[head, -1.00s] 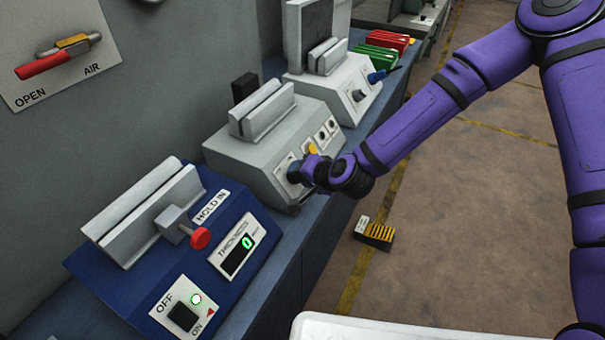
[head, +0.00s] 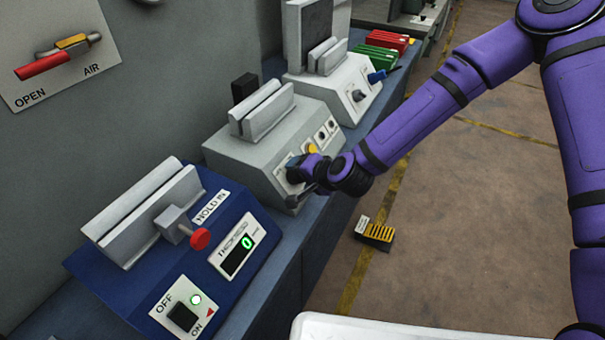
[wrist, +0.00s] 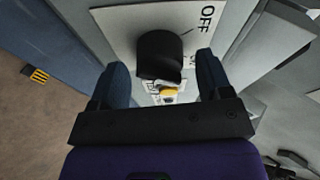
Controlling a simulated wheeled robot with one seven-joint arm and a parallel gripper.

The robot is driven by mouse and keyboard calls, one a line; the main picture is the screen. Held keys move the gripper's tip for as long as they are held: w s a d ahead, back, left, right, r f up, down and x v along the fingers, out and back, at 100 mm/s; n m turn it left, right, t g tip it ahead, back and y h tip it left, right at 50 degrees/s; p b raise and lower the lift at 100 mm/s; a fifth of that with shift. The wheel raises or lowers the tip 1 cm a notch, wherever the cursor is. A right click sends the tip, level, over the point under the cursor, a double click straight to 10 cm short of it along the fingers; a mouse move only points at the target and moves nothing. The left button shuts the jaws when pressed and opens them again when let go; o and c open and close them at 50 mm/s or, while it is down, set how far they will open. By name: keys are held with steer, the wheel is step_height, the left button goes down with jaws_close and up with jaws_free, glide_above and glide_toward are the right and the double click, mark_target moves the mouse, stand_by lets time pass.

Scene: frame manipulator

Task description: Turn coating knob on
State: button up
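The coating knob appears as a black knob (wrist: 160,52) on a white plate marked OFF in the wrist view. The other word on the plate is mostly hidden. My gripper (wrist: 162,64) has its two blue fingers apart, one on each side of the knob, with a visible gap to each. In the head view my gripper (head: 298,174) is at the front of the middle grey machine (head: 250,150), and it hides the knob there.
A yellow knob (head: 312,148) is close beside my gripper on the same machine. A blue machine (head: 165,255) with a red-tipped lever (head: 200,238) stands nearer. Another grey machine (head: 335,85) stands beyond. The floor (head: 480,220) to the right is open.

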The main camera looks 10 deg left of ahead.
steer(key=v, duration=1)
steer(key=shift+s+d+r, duration=0.2)
steer(key=shift+d+r, duration=0.05)
stand_by(0.3)
steer(key=s+d+r+n+h, duration=0.1)
steer(key=d+r+n+h, duration=0.5)
steer(key=d+r, duration=1.2)
steer(key=s+d+r+m+h, duration=0.1)
steer(key=s+d+r, duration=0.5)
steer(key=s, duration=0.3)
steer(key=s+d+r+m+g+h, duration=0.1)
steer(key=s+d+r, duration=0.4)
steer(key=s+d, duration=0.3)
steer(key=shift+s+d+r+g, duration=0.3)
steer(key=shift+s+r, duration=0.05)
